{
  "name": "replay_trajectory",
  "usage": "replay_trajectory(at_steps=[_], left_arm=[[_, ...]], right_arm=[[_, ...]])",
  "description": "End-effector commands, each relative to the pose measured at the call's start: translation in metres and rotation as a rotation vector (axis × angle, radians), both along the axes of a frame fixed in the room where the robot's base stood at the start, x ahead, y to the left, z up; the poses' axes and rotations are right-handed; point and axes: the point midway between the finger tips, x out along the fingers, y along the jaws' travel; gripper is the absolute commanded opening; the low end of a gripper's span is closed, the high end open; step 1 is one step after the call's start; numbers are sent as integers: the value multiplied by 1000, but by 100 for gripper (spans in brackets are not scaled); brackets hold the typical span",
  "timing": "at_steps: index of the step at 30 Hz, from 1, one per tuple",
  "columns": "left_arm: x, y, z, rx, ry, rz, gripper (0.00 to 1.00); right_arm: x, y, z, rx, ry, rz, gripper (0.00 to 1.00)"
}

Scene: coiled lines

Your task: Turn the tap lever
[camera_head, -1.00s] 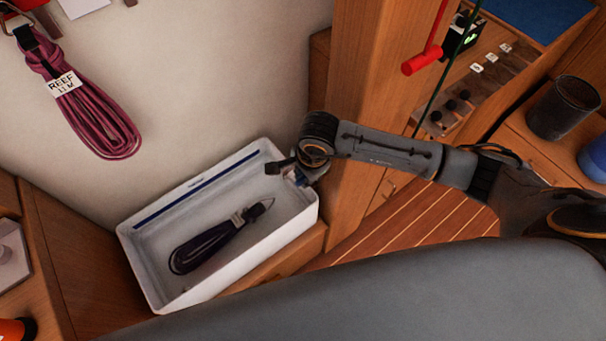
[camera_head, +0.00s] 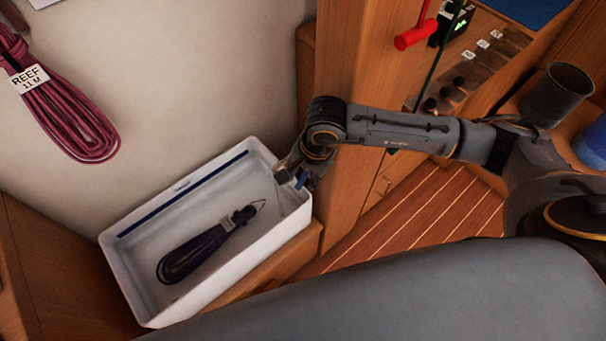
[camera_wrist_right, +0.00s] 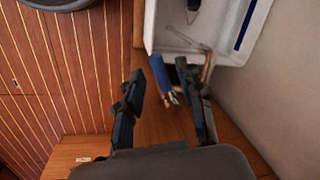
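A blue lever (camera_wrist_right: 159,76), probably the tap lever, shows in the right wrist view below the white tray's edge, with small metal fittings at its lower end. A bent copper-coloured pipe (camera_wrist_right: 208,66) stands to its right. My right gripper (camera_wrist_right: 166,77) is open, one dark finger on each side of the blue lever. I cannot tell whether either finger touches it. In the head view my right gripper (camera_head: 295,176) is at the tray's right end, beside a small blue piece (camera_head: 302,181); the gripper hides most of the tap. My left gripper is out of view.
The white tray (camera_head: 128,276) holds a dark coiled line (camera_head: 196,252). A maroon coil (camera_head: 65,110) marked REEF hangs on the wall. A wooden post (camera_head: 342,75) stands close to my right wrist. A red handle (camera_head: 416,35) hangs at upper right.

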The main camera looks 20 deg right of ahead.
Motion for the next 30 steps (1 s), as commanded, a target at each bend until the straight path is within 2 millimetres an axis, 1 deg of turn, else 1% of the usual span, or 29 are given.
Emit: replay_trajectory(at_steps=[5, 8, 15, 19, 24, 30], left_arm=[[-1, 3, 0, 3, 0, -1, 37], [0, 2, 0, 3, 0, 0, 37], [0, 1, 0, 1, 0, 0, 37], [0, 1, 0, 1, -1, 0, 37], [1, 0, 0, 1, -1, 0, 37], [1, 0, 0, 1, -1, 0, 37]], right_arm=[[0, 0, 1, 1, -1, 0, 37], [0, -1, 10, 1, -3, 0, 37], [-6, -7, 49, 1, -4, 1, 37], [-8, -9, 65, 2, -3, -1, 37], [-10, -10, 73, 0, 0, 0, 37], [-10, -10, 74, 1, 1, 0, 37]])
